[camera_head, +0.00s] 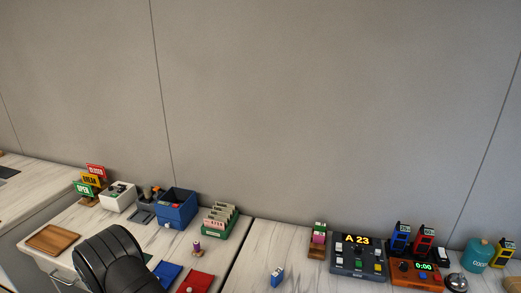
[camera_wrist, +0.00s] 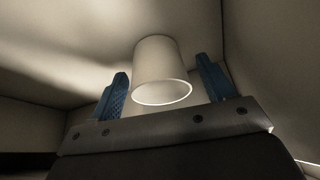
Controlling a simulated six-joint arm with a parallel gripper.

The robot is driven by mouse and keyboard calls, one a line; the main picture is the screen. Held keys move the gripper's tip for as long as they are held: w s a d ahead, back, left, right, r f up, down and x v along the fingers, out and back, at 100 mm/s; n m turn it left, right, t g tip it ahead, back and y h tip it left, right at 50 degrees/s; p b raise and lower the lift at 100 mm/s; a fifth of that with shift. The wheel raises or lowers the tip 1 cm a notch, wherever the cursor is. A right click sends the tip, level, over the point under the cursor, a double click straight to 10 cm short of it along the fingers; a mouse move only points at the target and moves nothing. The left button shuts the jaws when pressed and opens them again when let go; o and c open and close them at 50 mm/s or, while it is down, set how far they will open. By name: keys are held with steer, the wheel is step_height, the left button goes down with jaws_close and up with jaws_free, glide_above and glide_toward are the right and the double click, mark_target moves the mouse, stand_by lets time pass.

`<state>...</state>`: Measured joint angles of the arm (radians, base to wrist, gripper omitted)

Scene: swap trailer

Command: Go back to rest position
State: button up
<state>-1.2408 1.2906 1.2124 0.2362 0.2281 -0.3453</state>
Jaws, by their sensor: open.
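My gripper (camera_wrist: 162,65) shows in the wrist view with its two blue fingers spread apart. A pale, cup-like cylinder (camera_wrist: 160,62) appears between the fingers in the picture, with its round rim towards the camera. A gap shows on each side of it, and I cannot tell how far beyond the fingers it is. Plain pale walls surround it. In the head view the gripper itself cannot be made out.
A pale counter (camera_head: 240,272) runs along a grey wall. On it are a wooden board (camera_head: 53,239), a blue bin (camera_head: 176,208), a green card holder (camera_head: 219,222), a console reading A 23 (camera_head: 357,256), an orange timer (camera_head: 417,275) and a teal jar (camera_head: 478,254).

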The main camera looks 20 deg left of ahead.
steer(key=shift+r, duration=0.1)
steer(key=w+v, duration=0.1)
steer(key=v, duration=1.1)
steer(key=x, duration=0.8)
steer(key=s+x, duration=0.1)
steer(key=x, duration=0.3)
steer(key=shift+f, duration=0.5)
step_height(320, 180, up, 33)
steer(key=w+d+m, duration=0.1)
steer(key=w+d, duration=0.4)
steer(key=w, duration=0.2)
steer(key=w+d+m+t, duration=0.1)
steer(key=w+d+m, duration=0.1)
steer(key=w+d, duration=0.2)
steer(key=w, duration=0.3)
steer(key=shift+d+r+h, duration=0.2)
steer(key=shift+d+h, duration=0.1)
steer(key=shift+d, duration=0.05)
steer(key=shift+o, duration=0.5)
steer(key=shift+w, duration=0.1)
steer(key=o, duration=0.4)
steer(key=shift+o, duration=0.3)
